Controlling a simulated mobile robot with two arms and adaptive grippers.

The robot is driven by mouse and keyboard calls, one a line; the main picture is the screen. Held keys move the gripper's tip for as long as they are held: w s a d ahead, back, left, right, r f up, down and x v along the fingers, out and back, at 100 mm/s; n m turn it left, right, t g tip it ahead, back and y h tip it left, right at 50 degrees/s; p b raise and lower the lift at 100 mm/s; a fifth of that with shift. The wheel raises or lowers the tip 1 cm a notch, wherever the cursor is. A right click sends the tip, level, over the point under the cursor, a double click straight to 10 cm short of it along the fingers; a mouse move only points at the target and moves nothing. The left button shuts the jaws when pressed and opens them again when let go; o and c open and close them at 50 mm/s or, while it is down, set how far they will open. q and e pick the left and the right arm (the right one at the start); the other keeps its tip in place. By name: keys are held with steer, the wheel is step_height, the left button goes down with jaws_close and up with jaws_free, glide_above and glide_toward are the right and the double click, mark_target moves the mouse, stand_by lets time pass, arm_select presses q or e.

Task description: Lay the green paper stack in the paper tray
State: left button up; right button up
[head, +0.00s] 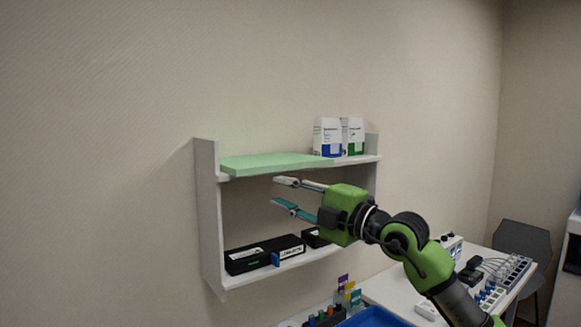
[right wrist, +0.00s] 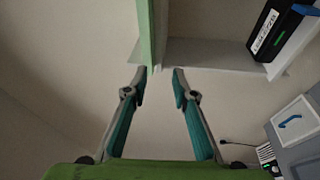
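The green paper stack (head: 265,162) lies flat on the upper board of the wall shelf, its front edge at the shelf's edge. In the right wrist view the stack (right wrist: 152,30) shows edge-on as a narrow green band, beyond the fingertips. My right gripper (head: 276,192) is open and empty, in front of the shelf and a little below the stack in the head view. Its two fingers (right wrist: 162,70) stand apart in the right wrist view. A blue tray (head: 375,318) is cut off at the bottom; I cannot tell if it is the paper tray. My left gripper is not in view.
White boxes (head: 328,137) stand on the upper shelf, right of the stack. Black boxes (head: 264,255) sit on the lower board (head: 226,280). A white desk (head: 395,290) with power strips and small items is at lower right, beside a dark chair (head: 524,240).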

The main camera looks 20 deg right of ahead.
mark_target(291, 167)
steer(key=w+d+r+m+t+h, duration=0.1)
steer(key=d+r+h, duration=0.1)
steer(key=d, duration=0.2)
steer(key=w+d+r+m+h, duration=0.1)
steer(key=d+r+h, duration=0.1)
steer(key=d+h, duration=0.15)
steer(key=shift+y, duration=0.45)
steer(key=p+x, duration=0.6)
steer(key=shift+w+r+p, duration=0.1)
steer(key=shift+w+p, duration=0.3)
steer(key=shift+w, duration=0.05)
steer(key=shift+w+a+f+b, duration=0.15)
steer(key=shift+w+a+b, duration=0.05)
steer(key=shift+w, duration=0.2)
steer(key=shift+w+a+f+b, duration=0.15)
steer(key=shift+w, duration=0.25)
steer(key=shift+w+a, duration=0.2)
steer(key=shift+w, duration=0.45)
steer(key=shift+s, duration=0.1)
jaws_close()
